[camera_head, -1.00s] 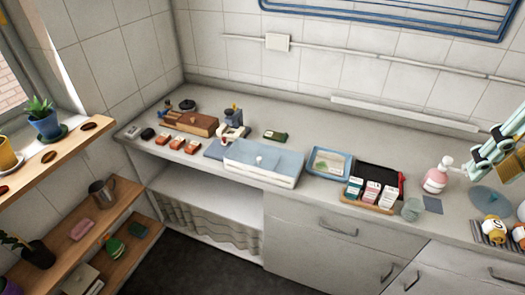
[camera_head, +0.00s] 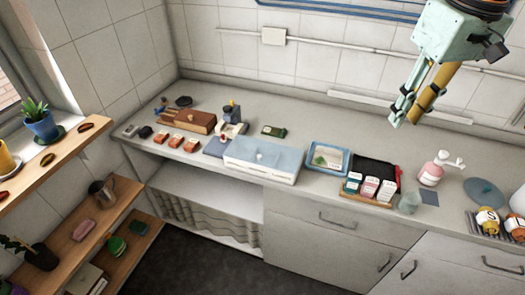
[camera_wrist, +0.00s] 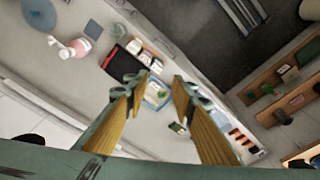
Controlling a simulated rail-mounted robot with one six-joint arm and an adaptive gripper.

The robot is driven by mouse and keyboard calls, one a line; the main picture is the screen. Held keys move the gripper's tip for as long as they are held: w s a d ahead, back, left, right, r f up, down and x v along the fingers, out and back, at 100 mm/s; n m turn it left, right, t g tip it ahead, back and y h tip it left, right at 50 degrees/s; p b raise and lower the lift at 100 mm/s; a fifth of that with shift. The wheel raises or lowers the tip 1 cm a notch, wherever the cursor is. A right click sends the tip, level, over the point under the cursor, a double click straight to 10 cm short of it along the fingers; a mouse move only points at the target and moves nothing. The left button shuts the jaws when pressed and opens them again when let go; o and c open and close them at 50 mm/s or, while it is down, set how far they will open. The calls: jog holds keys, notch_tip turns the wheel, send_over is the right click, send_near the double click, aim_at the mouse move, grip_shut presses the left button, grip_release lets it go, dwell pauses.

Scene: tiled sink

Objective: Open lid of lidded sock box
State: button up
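My gripper (camera_head: 403,116) is high above the right part of the counter, well apart from the box. In the wrist view my gripper (camera_wrist: 160,85) shows two spread fingers with nothing between them. The box cannot be made out clearly in the wrist view, where a finger covers part of the counter.
Right of the box are a blue tray (camera_head: 312,160), a crate of small cartons (camera_head: 352,190) and a pink soap bottle (camera_head: 431,174). Behind and left are a green item (camera_head: 273,131), a wooden box (camera_head: 188,120) and several orange blocks (camera_head: 175,140). The space above the box is free.

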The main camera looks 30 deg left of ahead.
jog(key=w+a+f+n+p, duration=0.1)
jog(key=w+a+f+n, duration=0.2)
jog(key=a, duration=0.8)
jog(key=n+g+h+p, duration=0.1)
jog(key=n+p, duration=0.2)
jog(key=n, duration=0.5)
send_over(259, 155)
notch_tip(259, 155, down, 14)
jog(key=shift+d+f, duration=0.1)
jog(key=shift+f, duration=0.1)
jog(key=shift+f+p, duration=0.45)
jog(key=shift+f, duration=6.35)
grip_shut()
